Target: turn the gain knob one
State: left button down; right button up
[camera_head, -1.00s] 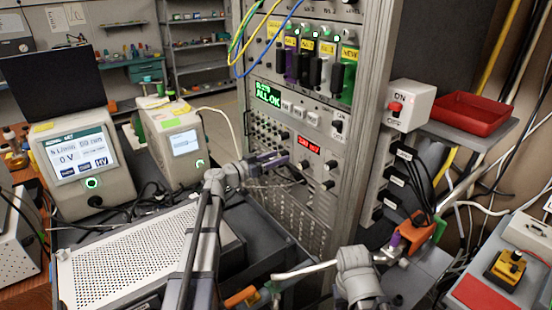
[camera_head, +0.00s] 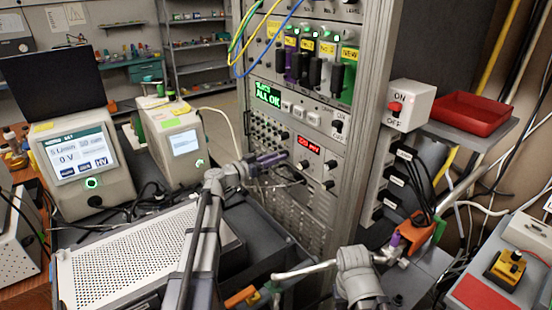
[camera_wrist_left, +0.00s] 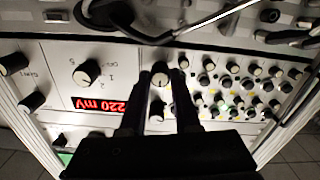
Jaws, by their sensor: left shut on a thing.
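My left gripper (camera_head: 287,157) reaches the front panel of the instrument rack, just left of the red readout (camera_head: 308,143). Larger black knobs (camera_wrist_left: 89,71) sit on the same panel.
A green display (camera_head: 267,94) reads ALL OK above the panel. Many small knobs and jacks (camera_wrist_left: 231,82) crowd beside the held knob. Cables hang over the rack. A box with a red switch (camera_head: 394,108) and a red tray (camera_head: 468,113) are at right.

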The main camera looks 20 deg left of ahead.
pick_arm(q)
jog(key=n, duration=1.2)
jog(key=shift+n, duration=0.6)
jog(key=c, duration=0.6)
grip_release()
jog(key=v, duration=0.8)
